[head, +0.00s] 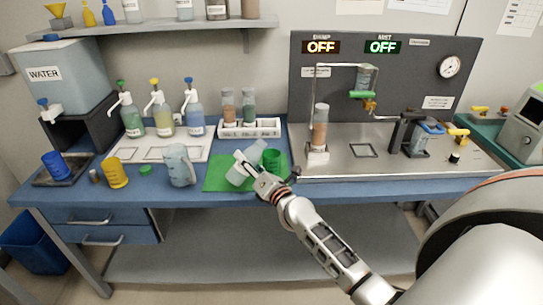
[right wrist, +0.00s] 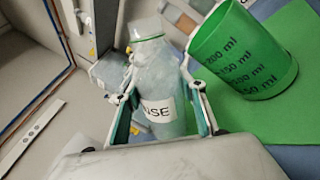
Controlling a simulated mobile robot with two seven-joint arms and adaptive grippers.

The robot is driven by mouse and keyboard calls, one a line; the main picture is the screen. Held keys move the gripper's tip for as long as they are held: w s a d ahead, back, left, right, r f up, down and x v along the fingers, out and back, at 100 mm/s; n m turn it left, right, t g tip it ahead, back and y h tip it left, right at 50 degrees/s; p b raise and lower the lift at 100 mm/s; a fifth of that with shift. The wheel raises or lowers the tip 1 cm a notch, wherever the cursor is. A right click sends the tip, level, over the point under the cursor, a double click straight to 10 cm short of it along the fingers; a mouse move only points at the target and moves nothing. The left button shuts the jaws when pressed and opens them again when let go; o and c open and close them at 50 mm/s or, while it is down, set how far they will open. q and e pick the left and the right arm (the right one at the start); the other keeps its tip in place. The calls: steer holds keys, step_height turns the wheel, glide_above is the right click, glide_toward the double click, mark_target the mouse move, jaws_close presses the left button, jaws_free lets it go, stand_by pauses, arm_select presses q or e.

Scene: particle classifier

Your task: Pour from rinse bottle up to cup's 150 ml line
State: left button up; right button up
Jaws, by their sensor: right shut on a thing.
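The rinse bottle (head: 238,176) is pale and translucent, with part of its label showing in the right wrist view (right wrist: 158,82). My right gripper (right wrist: 163,108) is shut around its body. In the head view the bottle is tilted, its upper end leaning right toward the green cup (head: 272,158). The cup also shows in the right wrist view (right wrist: 240,58), with dark ml lines on its wall, beside the bottle and apart from it there. It stands upright on the green mat (head: 214,184). No stream shows, and the level in the cup cannot be made out. My left gripper is out of view.
A clear jug (head: 180,168) stands left of the mat; a yellow cup (head: 115,173) is farther left. Several pump bottles stand behind on a white tray (head: 143,150). A white tube rack (head: 250,129) is behind the mat. The steel panel rig (head: 400,168) is at right.

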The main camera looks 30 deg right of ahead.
mark_target(246, 152)
steer(key=shift+w+f, duration=0.1)
steer(key=shift+f, duration=0.05)
steer(key=shift+a+m, duration=0.1)
steer(key=shift+m, duration=0.3)
steer(key=shift+a+r+m, duration=0.2)
steer(key=shift+a+m, duration=0.05)
steer(key=shift+m, duration=0.45)
steer(key=shift+a+r+m+h+p, duration=0.15)
steer(key=shift+r+m+h+p, duration=0.15)
steer(key=shift+r+m, duration=0.5)
steer(key=shift+a+r+m+h+p, duration=0.15)
steer(key=shift+r+m+p, duration=0.25)
steer(key=shift+m, duration=0.7)
stand_by(1.0)
steer(key=shift+d+r+m+p, duration=0.35)
steer(key=shift+r+m, duration=0.3)
steer(key=shift+m, duration=0.35)
stand_by(1.2)
steer(key=shift+d+r+m+t+h, duration=0.1)
steer(key=shift+r+m+t+h, duration=0.25)
steer(key=shift+m, duration=0.25)
stand_by(1.1)
